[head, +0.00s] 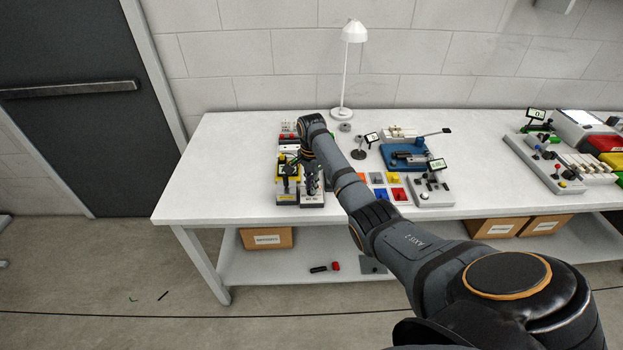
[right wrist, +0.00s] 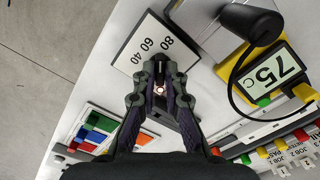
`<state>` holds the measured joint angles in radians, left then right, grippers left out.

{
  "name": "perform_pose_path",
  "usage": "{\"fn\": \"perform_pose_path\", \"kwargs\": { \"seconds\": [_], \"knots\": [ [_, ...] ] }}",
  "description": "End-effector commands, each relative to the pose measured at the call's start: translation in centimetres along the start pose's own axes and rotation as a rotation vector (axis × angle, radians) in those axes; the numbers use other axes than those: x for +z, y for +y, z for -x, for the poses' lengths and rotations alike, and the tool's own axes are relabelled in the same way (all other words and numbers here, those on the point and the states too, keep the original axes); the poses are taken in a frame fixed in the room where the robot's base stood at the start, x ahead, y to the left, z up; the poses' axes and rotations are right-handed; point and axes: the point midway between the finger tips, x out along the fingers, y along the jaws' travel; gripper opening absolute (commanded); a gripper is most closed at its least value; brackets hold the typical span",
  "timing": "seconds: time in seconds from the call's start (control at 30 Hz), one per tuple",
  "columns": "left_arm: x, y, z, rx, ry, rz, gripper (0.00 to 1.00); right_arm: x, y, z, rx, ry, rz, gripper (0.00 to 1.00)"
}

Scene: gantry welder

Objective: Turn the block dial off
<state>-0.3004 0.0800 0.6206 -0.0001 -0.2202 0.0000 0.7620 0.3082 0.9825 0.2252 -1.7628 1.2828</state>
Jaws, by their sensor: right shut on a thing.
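My right gripper (right wrist: 160,82) is shut on the block dial at the middle of the right wrist view. The fingers hide most of the dial; only a small shiny bit shows between the tips. A white scale plate (right wrist: 138,48) marked 40, 60 and 80 lies just beyond the fingertips. In the head view my right gripper (head: 310,180) points down over a small block unit (head: 313,201) at the left of the bench. The dial's setting cannot be read. My left gripper is not in view.
A black knobbed lever (right wrist: 254,22) and its cable stand close to the gripper. Coloured squares (right wrist: 92,132) lie on the other side. Tagged coloured pieces (right wrist: 282,152) sit nearby. A white lamp (head: 342,113) stands behind; bare bench (head: 222,165) lies left.

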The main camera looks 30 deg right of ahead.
Motion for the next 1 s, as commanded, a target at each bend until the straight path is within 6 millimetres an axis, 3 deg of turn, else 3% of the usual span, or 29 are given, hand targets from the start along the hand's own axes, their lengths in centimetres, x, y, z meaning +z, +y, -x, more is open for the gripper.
{"fn": "perform_pose_path", "kwargs": {
  "seconds": [0.03,0.3,1.0],
  "knots": [
    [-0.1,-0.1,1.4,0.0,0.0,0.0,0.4,0.1,0.1,0.6,0.006,-0.001,0.042,0.0],
    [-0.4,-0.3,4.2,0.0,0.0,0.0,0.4,0.1,0.1,0.4,0.005,-0.003,0.3,0.0],
    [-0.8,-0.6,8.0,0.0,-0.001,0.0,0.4,0.1,0.1,0.0,0.004,-0.005,0.965,0.0]
  ]
}}
